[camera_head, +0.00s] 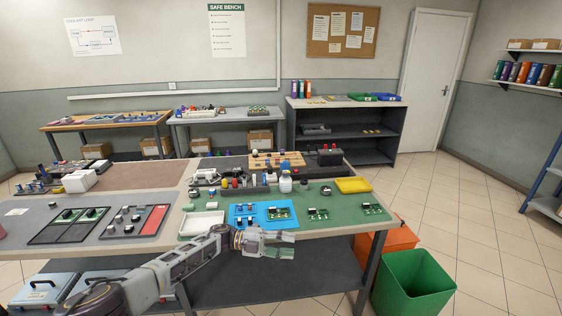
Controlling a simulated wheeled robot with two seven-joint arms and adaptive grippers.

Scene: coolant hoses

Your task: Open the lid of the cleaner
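No thing in view is clearly marked as the cleaner, and I cannot tell which one it is. A small white bottle (286,184) stands upright on the green mat of the front bench. A white box (79,182) sits on the left part of the bench, and a dark box (330,156) stands at its back right. My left gripper (292,244) reaches in from the left, at the bench's front edge. Its two fingers are apart with nothing between them. It is nearer to me than the bottle and apart from it. My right gripper is not in view.
A green bin (413,284) and an orange bin (399,241) stand at the bench's right. The floor further right is clear.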

